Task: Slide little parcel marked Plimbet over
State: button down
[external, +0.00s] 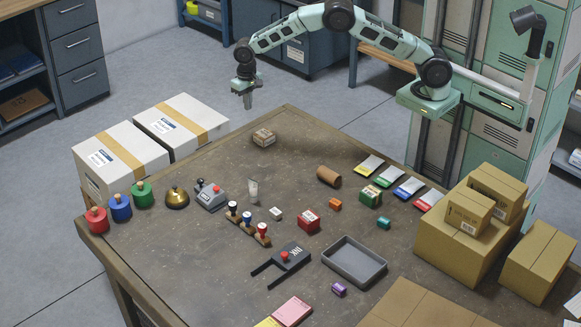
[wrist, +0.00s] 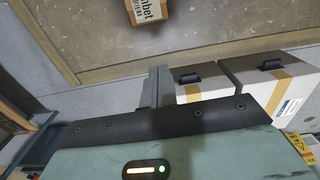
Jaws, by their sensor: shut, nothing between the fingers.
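The little parcel marked Plimbet (external: 264,138) is a small brown box lying on the brown table (external: 225,215) near its far corner. In the wrist view the parcel (wrist: 148,12) shows at the top edge, partly cut off, with the end of its name, "mbet", readable. My gripper (external: 247,103) points down near the table's far corner, to the left of and above the parcel, apart from it. In the wrist view the fingers (wrist: 158,72) are together with nothing between them, and the parcel lies beyond their tips.
Two white boxes with tan tape (external: 181,125) stand beside the table's left edge. The table around the parcel is clear.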

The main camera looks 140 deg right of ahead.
aim_at(296, 161)
jog(key=f, duration=0.3)
jog(key=f+p, duration=0.1)
jog(key=f, duration=0.3)
jog(key=d+f+p, duration=0.1)
jog(key=f, duration=0.2)
jog(key=shift+s+f, duration=0.3)
jog(key=a, duration=0.1)
jog(key=a+p, duration=0.1)
jog(key=shift+a+r, duration=0.35)
jog(key=shift+a, duration=0.05)
jog(key=shift+a+f, duration=0.2)
jog(key=shift+a, duration=0.45)
jog(key=shift+a, duration=0.1)
jog(key=a+p, duration=0.1)
jog(key=a, duration=1.9)
jog(key=shift+a, duration=0.1)
